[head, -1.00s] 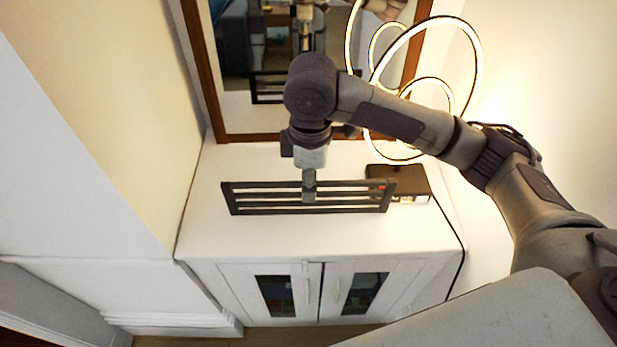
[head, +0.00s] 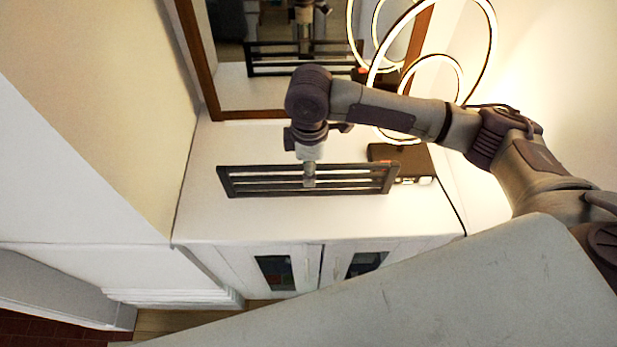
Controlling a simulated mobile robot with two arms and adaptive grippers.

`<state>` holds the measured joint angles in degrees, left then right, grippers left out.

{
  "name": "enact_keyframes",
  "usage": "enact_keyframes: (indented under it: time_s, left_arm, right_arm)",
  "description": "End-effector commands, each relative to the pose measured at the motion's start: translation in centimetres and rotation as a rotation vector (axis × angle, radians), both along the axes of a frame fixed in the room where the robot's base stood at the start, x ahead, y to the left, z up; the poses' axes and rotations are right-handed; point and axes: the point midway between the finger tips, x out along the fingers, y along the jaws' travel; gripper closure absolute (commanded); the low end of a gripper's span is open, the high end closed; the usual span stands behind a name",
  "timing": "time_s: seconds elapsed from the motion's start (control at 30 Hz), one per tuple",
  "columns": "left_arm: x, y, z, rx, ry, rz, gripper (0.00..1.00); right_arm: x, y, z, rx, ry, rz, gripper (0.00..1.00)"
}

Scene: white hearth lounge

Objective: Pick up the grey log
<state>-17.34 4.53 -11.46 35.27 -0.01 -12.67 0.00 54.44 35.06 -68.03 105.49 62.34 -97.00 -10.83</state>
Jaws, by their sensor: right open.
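I cannot pick out a grey log for certain. A dark slatted rack (head: 245,183) stands on top of the white cabinet. My right gripper (head: 309,182) points down at the middle of the rack, seen nearly edge on. It is open; its narrow grey tip overlaps the slats in the picture, and I cannot tell whether it touches them. Nothing is clearly seen between its fingers. My left gripper is out of view.
The white cabinet (head: 230,217) has glass-paned doors. A dark box (head: 393,153) sits behind the rack's right end. A wood-framed mirror (head: 240,92) and a glowing ring lamp (head: 485,55) stand behind. The cabinet top left of the rack is clear.

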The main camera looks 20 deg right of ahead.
Motion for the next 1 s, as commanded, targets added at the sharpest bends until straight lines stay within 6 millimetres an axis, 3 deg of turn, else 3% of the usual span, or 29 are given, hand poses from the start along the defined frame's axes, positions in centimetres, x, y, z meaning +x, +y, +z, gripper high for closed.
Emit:
enact_keyframes:
  time_s: [0.1,0.3,0.57,0.8,1.0]
  left_arm:
    - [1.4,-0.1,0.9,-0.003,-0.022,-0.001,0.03]
    - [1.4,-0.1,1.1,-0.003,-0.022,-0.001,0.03]
    - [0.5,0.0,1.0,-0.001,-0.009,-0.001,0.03]
    - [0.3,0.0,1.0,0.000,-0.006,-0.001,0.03]
    - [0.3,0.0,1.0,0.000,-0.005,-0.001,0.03]
  right_arm:
    - [0.2,0.0,-1.8,-0.002,0.005,-0.001,0.58]
    - [0.3,0.0,-4.1,-0.001,0.002,0.001,0.58]
    - [0.3,0.0,-4.4,0.000,0.000,0.002,0.58]
    - [0.3,0.0,-4.4,0.000,0.000,0.001,0.98]
    - [0.3,0.0,-4.3,0.000,0.000,0.001,1.00]
